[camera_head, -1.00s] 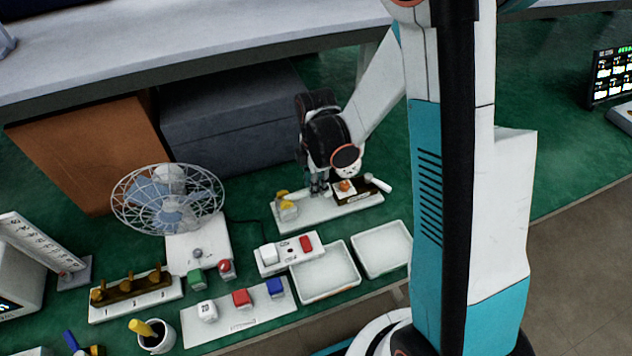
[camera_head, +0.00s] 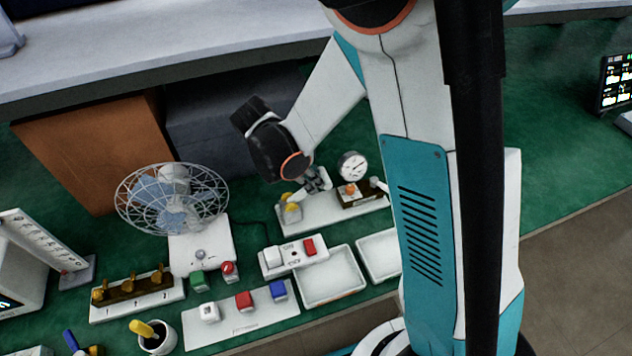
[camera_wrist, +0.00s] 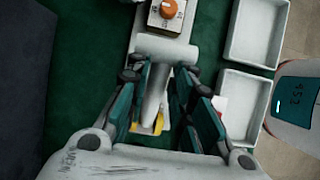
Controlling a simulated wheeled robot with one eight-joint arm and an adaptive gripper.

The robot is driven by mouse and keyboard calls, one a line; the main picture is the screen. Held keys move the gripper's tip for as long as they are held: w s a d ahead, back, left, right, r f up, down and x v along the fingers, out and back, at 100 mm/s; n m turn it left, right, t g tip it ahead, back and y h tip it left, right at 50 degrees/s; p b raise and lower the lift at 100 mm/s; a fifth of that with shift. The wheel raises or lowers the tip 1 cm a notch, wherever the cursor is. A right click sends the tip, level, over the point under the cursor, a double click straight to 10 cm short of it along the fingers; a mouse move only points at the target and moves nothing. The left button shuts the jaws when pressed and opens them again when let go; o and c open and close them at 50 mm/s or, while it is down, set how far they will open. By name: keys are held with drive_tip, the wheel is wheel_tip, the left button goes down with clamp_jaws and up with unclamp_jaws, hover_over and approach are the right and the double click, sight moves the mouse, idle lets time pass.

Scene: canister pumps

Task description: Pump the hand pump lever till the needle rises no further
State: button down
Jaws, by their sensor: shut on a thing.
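The hand pump (camera_head: 291,208), with yellow parts, stands at the left end of a white base plate (camera_head: 325,210). My gripper (camera_head: 318,182) is at its lever, tilted over to the right. In the wrist view, my gripper (camera_wrist: 158,78) is shut around the pale lever (camera_wrist: 154,100), whose wide crossbar (camera_wrist: 165,48) lies just beyond the fingertips. The pump's yellow part (camera_wrist: 160,122) shows below, between the fingers. The round white gauge (camera_head: 353,166) stands behind the plate's right part. Its dark needle is too small to read exactly.
An orange knob (camera_head: 351,188) sits on a block at the plate's right, beside a white handle-like piece (camera_head: 380,186). Two white trays (camera_head: 330,277) and a switch box (camera_head: 292,256) stand in front. A wire fan (camera_head: 172,198) is at left.

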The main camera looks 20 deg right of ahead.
drive_tip(key=shift+a+r+h, duration=0.3)
drive_tip(key=shift+a+h, duration=0.1)
drive_tip(key=shift+h, duration=0.2)
drive_tip(key=c, duration=1.4)
unclamp_jaws()
drive_tip(key=v, duration=1.2)
drive_tip(key=shift+f, duration=0.1)
